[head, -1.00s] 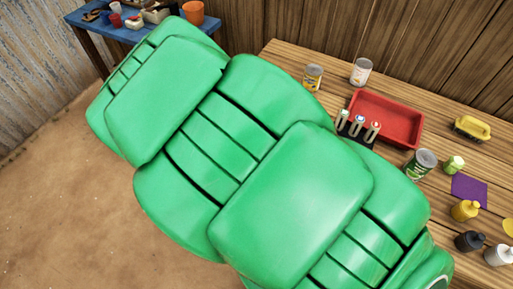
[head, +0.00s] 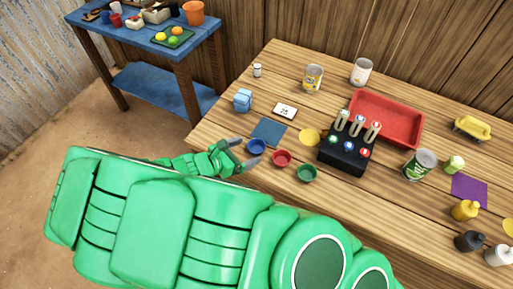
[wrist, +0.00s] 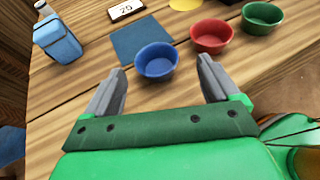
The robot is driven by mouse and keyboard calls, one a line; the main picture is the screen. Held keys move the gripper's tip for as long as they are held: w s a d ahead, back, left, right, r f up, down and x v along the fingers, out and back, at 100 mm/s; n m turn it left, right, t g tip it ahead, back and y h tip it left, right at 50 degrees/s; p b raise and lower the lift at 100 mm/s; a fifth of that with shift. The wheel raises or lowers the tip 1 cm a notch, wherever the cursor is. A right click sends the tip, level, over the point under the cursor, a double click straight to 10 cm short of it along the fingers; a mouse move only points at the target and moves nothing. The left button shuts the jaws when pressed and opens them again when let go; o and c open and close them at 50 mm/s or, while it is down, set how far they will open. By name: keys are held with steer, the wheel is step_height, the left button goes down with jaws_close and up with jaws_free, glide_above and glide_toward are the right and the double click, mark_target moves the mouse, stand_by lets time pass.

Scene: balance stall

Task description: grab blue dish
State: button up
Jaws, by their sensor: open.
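The blue dish (head: 256,146) is a small round bowl near the front edge of the wooden table, and it also shows in the wrist view (wrist: 156,60). It stands upright and looks empty. My gripper (head: 245,154) is open at the table's front edge, its fingers pointing toward the dish. In the wrist view my gripper (wrist: 163,80) has the dish just beyond and roughly between its fingertips, not clasped. Nothing is held.
A red dish (head: 282,158) and a green dish (head: 307,173) stand to the right of the blue one. A dark blue square (head: 268,131) lies just behind it. A light blue box (head: 242,100) stands farther back left. A black rack (head: 343,156) is farther right.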

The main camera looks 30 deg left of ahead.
mark_target(262, 144)
steer(key=shift+a+x, duration=0.1)
steer(key=shift+x, duration=1.4)
steer(key=shift+a+x, duration=0.15)
steer(key=shift+x, duration=1.4)
steer(key=shift+f, duration=0.1)
steer(key=c, duration=1.1)
steer(key=shift+r, duration=5)
